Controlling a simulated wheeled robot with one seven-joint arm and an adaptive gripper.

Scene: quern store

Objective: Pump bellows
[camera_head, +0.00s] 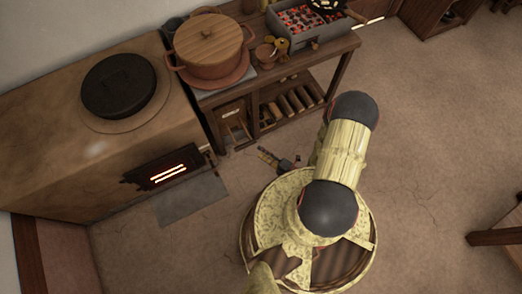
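No bellows can be made out for certain in the head view. A small wooden piece with a pale face (234,122) stands under the left end of the wooden table, but I cannot tell what it is. A clay stove (60,145) stands at the left, with a glowing fire opening (168,169) in its front. My gripper (268,157) shows as a small dark shape beside my arm, over the floor in front of the table. It is apart from the stove and the table. It is too small to tell whether its fingers are open or shut.
A lidded pot (210,44) and a brazier of glowing coals (305,24) stand on the wooden table (325,55). A black lidded pan (119,85) sits on the stove. Wooden furniture stands at the right edge and top right. The floor (440,130) between is clear.

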